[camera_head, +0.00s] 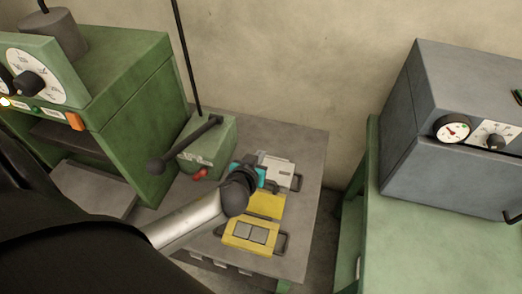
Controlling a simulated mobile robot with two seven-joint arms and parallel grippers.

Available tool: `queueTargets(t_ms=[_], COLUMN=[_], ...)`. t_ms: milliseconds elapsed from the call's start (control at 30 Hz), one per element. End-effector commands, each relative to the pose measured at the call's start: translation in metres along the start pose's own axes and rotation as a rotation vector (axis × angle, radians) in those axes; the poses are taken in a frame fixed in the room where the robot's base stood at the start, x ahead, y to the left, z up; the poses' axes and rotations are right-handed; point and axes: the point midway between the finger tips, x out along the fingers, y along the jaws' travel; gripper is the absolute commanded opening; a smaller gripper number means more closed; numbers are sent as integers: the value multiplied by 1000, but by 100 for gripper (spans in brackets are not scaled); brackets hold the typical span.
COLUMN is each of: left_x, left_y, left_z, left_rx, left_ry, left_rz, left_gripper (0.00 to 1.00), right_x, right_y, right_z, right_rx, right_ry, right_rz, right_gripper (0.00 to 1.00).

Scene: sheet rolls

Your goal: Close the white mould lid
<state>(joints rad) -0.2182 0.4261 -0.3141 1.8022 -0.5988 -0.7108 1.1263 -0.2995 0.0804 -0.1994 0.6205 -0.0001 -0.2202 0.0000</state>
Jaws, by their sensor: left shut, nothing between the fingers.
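The white mould (280,168) lies on the grey table, behind the yellow mould pieces. It is a pale flat block with a dark handle (298,182) at its right side. My left gripper (263,174) is shut and empty, right at the left side of the white mould. The gripper hides that side, and I cannot tell whether it touches the mould. How far the lid is open is not clear from this view. My right gripper is not in view.
A yellow mould (266,207) with a part holding two grey squares (250,236) lies nearer on the table (302,160). A green box with a lever (215,150) stands left. A green machine (135,85) and a grey oven-like box (440,165) flank the table.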

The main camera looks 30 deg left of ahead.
Motion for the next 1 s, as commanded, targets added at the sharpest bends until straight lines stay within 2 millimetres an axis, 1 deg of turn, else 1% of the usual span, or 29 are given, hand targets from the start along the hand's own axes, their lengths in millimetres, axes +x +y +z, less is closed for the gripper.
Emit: queueTargets(t_ms=[33,267,800,933,1000], left_x=[-1,-5,-6,-12,-20], left_y=[0,0,0,1,1], left_z=[5,11,12,12,13], left_rx=[-2,-1,0,0,-2], left_ry=[-2,-1,-1,-2,-3], left_rz=[1,0,1,1,1], left_gripper=[0,0,0,0,0], right_x=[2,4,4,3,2], right_y=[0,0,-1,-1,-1], right_z=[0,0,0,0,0], right_rx=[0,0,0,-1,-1], right_ry=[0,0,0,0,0], right_rz=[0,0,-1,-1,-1], right_gripper=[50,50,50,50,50])
